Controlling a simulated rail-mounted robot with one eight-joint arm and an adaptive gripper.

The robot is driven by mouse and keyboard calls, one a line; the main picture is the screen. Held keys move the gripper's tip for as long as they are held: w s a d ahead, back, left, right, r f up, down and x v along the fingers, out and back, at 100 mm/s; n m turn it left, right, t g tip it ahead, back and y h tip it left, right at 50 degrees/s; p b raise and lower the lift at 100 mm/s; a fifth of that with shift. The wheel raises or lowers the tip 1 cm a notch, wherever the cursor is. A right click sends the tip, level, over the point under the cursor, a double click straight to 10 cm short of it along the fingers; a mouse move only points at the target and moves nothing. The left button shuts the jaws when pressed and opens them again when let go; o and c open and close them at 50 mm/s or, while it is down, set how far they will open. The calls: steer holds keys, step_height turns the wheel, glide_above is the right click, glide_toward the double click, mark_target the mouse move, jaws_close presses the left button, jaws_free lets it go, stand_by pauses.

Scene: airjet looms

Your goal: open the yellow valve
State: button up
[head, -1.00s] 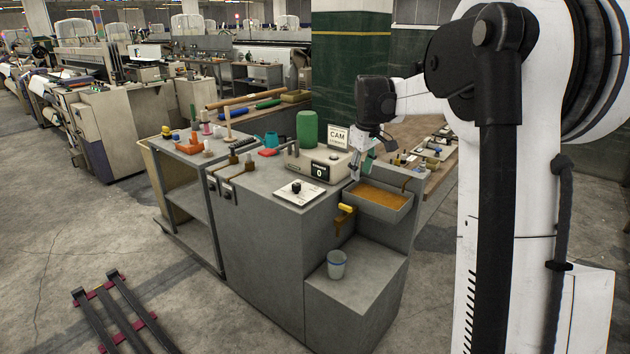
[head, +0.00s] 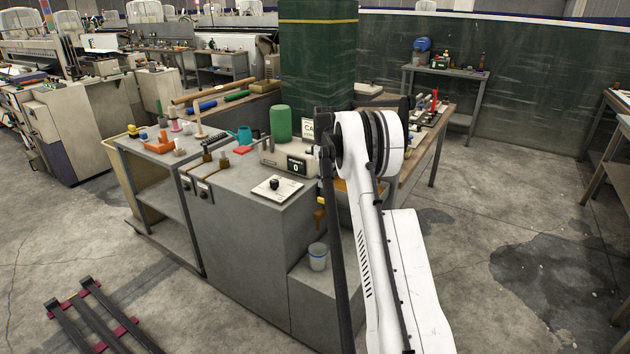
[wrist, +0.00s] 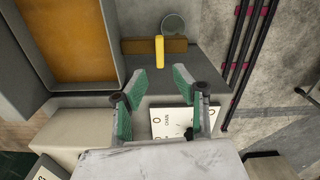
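The handle lies ahead of the gap, apart from the fingers. In the head view the yellow valve (head: 320,214) shows only in part beside my arm, on the cabinet's front side above a small cup. My gripper is hidden behind my arm there.
The cup (head: 318,257) stands on the low step below the valve; its round rim (wrist: 173,25) shows in the wrist view. A tray of orange-brown liquid (wrist: 75,40) is at upper left. A white dial plate (head: 276,188) and a counter box (head: 297,166) sit on the cabinet top.

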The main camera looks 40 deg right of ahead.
mark_target(324, 199)
steer(key=shift+f+b, duration=1.1)
steer(key=shift+f, duration=2.85)
steer(key=shift+f, duration=0.15)
jaws_close()
steer(key=shift+b, duration=0.3)
